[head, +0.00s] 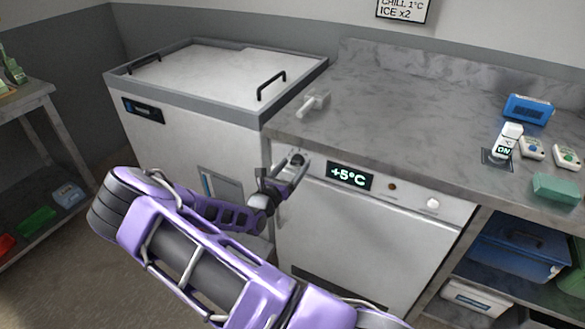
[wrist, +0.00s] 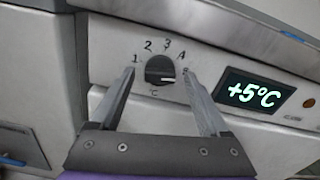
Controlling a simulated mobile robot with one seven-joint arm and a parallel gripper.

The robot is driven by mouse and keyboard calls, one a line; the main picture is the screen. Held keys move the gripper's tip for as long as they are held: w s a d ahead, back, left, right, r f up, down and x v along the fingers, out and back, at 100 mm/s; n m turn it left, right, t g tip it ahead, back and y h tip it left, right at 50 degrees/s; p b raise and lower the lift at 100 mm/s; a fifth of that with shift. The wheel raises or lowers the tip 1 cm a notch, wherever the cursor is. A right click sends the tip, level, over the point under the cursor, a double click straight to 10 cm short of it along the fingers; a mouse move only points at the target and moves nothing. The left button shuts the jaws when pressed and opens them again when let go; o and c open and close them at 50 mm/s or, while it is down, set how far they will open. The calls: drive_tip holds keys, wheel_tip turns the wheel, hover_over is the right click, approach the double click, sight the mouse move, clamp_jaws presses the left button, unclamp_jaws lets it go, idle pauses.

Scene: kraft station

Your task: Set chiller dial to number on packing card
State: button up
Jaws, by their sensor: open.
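The packing card (head: 403,10) on the back wall reads "CHILL 1°C" and "ICE x2"; its top is cut off. The chiller's black dial (wrist: 160,69) sits on a white panel with 1, 2, 3 and 4 around it and °C below. A mark at the 5 position is partly covered by my right finger. The dial's pale pointer line lies roughly level, seemingly toward 5. The chiller display (wrist: 253,95) reads +5°C, also in the head view (head: 351,176). My gripper (wrist: 159,76) is open, with its fingers either side of the dial in the picture; contact is unclear.
A lidded chest freezer (head: 215,75) stands left of the chiller. The grey counter (head: 400,110) above carries a white scoop-like item (head: 312,103), a blue box (head: 527,108) and small devices at right. An indicator (head: 392,186) and white knob (head: 433,203) sit right of the display.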

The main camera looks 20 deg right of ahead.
clamp_jaws()
idle(0.3)
